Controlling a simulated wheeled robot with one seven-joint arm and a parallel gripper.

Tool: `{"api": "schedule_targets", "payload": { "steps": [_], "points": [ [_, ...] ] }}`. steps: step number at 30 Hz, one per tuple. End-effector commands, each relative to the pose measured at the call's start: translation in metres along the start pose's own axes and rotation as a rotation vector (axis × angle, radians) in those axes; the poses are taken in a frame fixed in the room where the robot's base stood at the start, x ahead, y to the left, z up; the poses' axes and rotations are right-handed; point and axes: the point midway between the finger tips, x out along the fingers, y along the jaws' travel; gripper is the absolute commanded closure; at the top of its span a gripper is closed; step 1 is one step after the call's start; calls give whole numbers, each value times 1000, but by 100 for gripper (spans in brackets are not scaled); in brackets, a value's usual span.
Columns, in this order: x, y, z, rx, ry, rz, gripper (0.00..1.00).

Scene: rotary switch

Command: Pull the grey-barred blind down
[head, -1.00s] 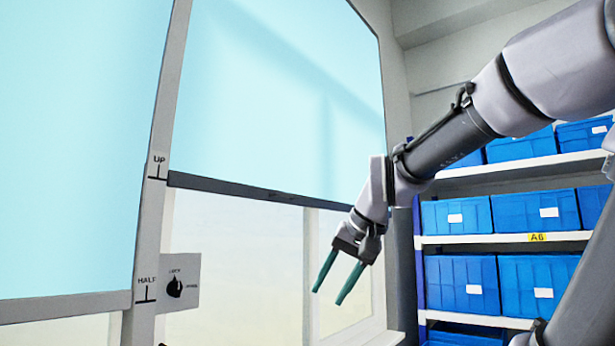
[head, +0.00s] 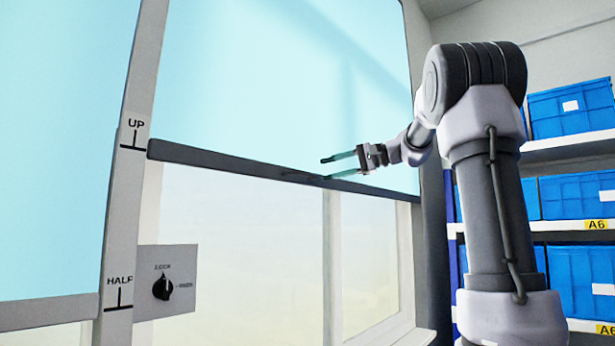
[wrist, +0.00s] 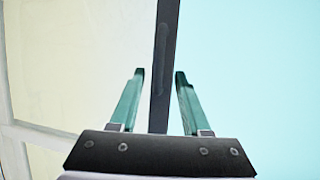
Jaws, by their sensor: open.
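The grey-barred blind (head: 270,75) is a light blue sheet with a dark grey bar (head: 225,162) along its bottom edge. The bar is near the UP mark, a little below it. My gripper (head: 328,169) is open with green fingers pointing left, at the right-middle of the bar. In the wrist view the bar (wrist: 158,105) runs between the two fingers (wrist: 159,75), with a gap seen on each side. A slim handle (wrist: 161,45) shows on the bar ahead of the fingertips. I cannot tell whether the fingers reach around the bar in depth.
A post with UP and HALF (head: 119,285) marks stands left of the blind. A plate with a black rotary knob (head: 162,287) is beside it. Another blue blind (head: 50,150) hangs at the left. Shelves with blue boxes (head: 572,107) stand at the right.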

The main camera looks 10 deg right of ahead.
Motion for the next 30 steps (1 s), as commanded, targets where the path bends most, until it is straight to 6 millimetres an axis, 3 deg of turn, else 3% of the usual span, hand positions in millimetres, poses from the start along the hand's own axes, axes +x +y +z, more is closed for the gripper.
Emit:
{"api": "schedule_targets", "payload": {
  "steps": [6,12,24,28,30],
  "points": [
    [44,1,1,0,-3,2,53],
    [69,1,0,1,-2,2,53],
    [76,1,0,1,1,2,53],
    [76,1,0,1,1,2,100],
    [76,1,0,1,1,2,100]
  ]
}}
